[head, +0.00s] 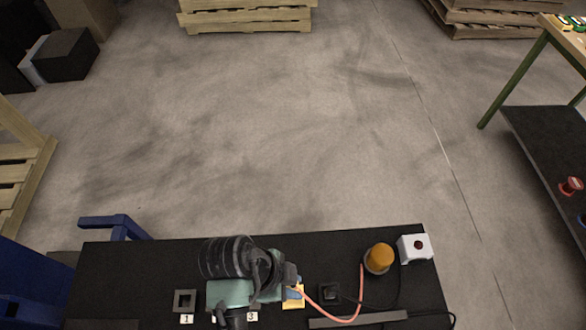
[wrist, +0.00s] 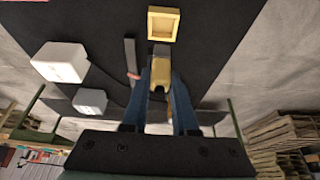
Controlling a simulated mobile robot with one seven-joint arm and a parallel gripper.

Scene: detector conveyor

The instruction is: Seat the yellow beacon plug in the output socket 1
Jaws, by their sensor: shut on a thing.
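My gripper (wrist: 160,95) is shut on the yellow beacon plug (wrist: 160,72), which sits between its two blue fingers in the wrist view. A yellow square frame (wrist: 163,23) lies just beyond the plug; whether they touch is unclear. In the head view the yellow frame (head: 293,302) shows beside my gripper (head: 294,290). A reddish cable (head: 330,314) runs from near my gripper to the amber beacon (head: 379,258) on the right. The socket labelled 1 (head: 178,301) is a grey square frame with a dark opening, left of my arm. Socket 1 looks empty.
My arm covers the table between labels 1 and 3 (head: 252,317). A dark square block (head: 329,291), a grey bar (head: 358,320) and a white box with a red button (head: 415,247) are on the right of the black table (head: 150,268). The table's back left is clear.

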